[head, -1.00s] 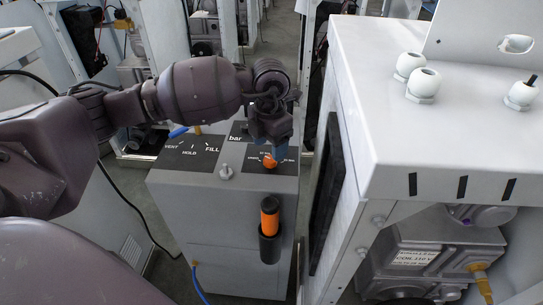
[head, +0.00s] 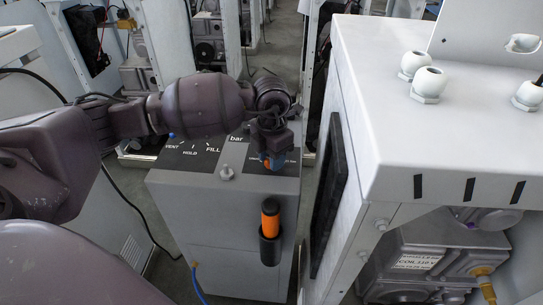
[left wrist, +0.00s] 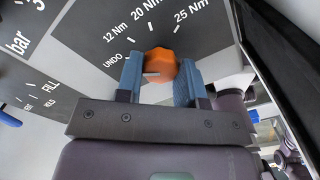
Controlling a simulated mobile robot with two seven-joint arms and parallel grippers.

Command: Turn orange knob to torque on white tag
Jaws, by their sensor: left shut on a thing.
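The orange knob (left wrist: 160,62) sits on a dark dial panel in the left wrist view, with the marks UNDO, 12 Nm, 20 Nm and 25 Nm around it. A short pale line on the knob lies toward its left side, near the UNDO side. My left gripper (left wrist: 159,78) is shut on the knob, one blue finger on each side. In the head view my left gripper (head: 272,160) covers most of the knob. I see no tag with a readable torque value. My right gripper is not in view.
A large white cabinet (head: 390,140) stands close on the right. A grey housing bears a white COIL 110 V label (head: 417,261).

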